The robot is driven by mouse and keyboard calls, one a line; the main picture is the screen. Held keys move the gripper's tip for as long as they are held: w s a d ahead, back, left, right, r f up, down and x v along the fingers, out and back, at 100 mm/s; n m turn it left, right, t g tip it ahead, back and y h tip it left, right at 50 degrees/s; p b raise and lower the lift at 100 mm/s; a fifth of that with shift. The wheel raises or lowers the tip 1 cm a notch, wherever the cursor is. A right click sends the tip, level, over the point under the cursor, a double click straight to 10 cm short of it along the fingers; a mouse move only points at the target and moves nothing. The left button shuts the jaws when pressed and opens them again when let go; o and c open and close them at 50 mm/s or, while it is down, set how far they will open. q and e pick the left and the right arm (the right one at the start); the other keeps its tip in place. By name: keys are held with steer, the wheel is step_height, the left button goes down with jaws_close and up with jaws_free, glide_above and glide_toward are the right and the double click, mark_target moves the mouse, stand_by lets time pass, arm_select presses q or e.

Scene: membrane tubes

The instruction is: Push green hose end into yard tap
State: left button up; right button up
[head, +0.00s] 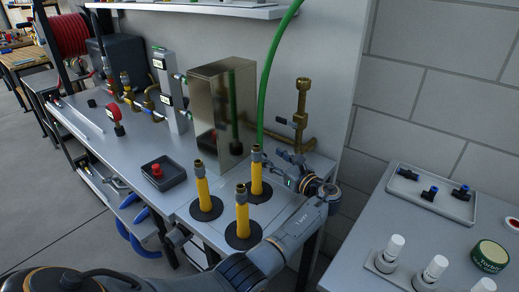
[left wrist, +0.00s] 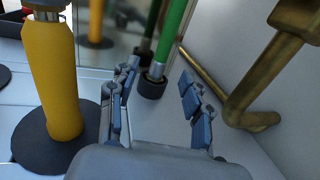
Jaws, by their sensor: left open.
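The green hose (head: 267,80) hangs down from above, in front of the wall. In the left wrist view its end (left wrist: 152,85) has a dark collar and stands near the bench top, beyond my fingers and roughly between them, not gripped. A brass tap (head: 302,100), which I take for the yard tap, stands upright to the right of the hose on a bent brass pipe; that pipe (left wrist: 240,105) also shows in the left wrist view. My left gripper (head: 280,154) is open and empty, low over the bench near the hose end. My right gripper is not in view.
Three yellow posts on dark round bases, one of them here (left wrist: 60,85), stand close on the left. A shiny metal box (head: 222,115) stands behind them and mirrors the hose. A second bench (head: 350,260) with a tray (head: 435,208) and white-capped items is at the right.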

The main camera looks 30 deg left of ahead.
mark_target(262, 149)
arm_select(q)
steer(key=x, duration=0.8)
steer(key=shift+w+a+f, duration=0.2)
steer(key=shift+w+f, duration=0.05)
steer(key=shift+f, duration=0.1)
jaws_close()
